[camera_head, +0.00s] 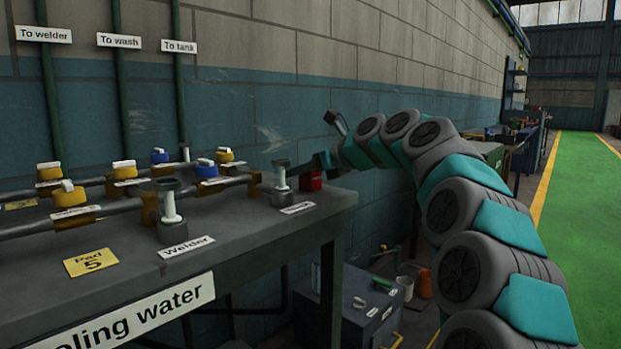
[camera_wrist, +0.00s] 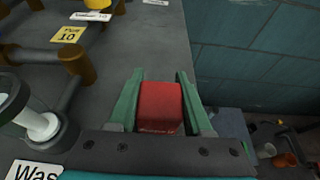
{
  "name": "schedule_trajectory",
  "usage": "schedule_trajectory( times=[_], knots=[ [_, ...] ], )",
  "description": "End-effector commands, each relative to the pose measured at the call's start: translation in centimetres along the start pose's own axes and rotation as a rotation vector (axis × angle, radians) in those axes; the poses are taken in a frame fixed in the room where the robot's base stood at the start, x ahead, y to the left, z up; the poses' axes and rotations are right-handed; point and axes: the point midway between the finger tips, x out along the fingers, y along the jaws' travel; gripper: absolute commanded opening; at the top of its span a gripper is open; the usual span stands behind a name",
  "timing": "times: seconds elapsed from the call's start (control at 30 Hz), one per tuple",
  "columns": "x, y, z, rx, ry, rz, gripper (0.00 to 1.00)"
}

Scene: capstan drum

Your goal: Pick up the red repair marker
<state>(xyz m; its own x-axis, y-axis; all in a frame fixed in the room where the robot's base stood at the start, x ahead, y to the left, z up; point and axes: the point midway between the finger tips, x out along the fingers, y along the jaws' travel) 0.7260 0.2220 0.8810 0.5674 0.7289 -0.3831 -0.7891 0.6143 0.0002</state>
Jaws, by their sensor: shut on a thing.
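The red repair marker is a small red block (camera_wrist: 160,106). In the wrist view it sits between the two green fingers of my gripper (camera_wrist: 160,100), which is shut on it. In the head view the red marker (camera_head: 311,181) shows at the right back end of the grey bench, close to the wall. My gripper (camera_head: 322,165) reaches it there from the right. I cannot tell whether the marker still touches the bench top.
A block wall (camera_head: 260,110) stands behind. A grey cabinet (camera_head: 345,310) is below right. The green floor lane (camera_head: 580,200) is clear.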

Motion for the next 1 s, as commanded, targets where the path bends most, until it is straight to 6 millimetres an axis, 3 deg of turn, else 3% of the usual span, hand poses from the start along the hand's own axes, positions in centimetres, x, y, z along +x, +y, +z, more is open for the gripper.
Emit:
schedule_trajectory(
  times=[0.03,0.3,0.7,1.0],
  knots=[
    [0.0,0.0,0.0,0.0,0.0,0.0,0.31],
    [0.0,0.0,0.0,0.0,0.0,0.0,0.01],
    [-0.1,0.0,0.2,0.0,0.0,-0.001,0.0],
    [-0.8,-0.1,1.9,-0.002,-0.004,-0.005,0.0]
  ],
)
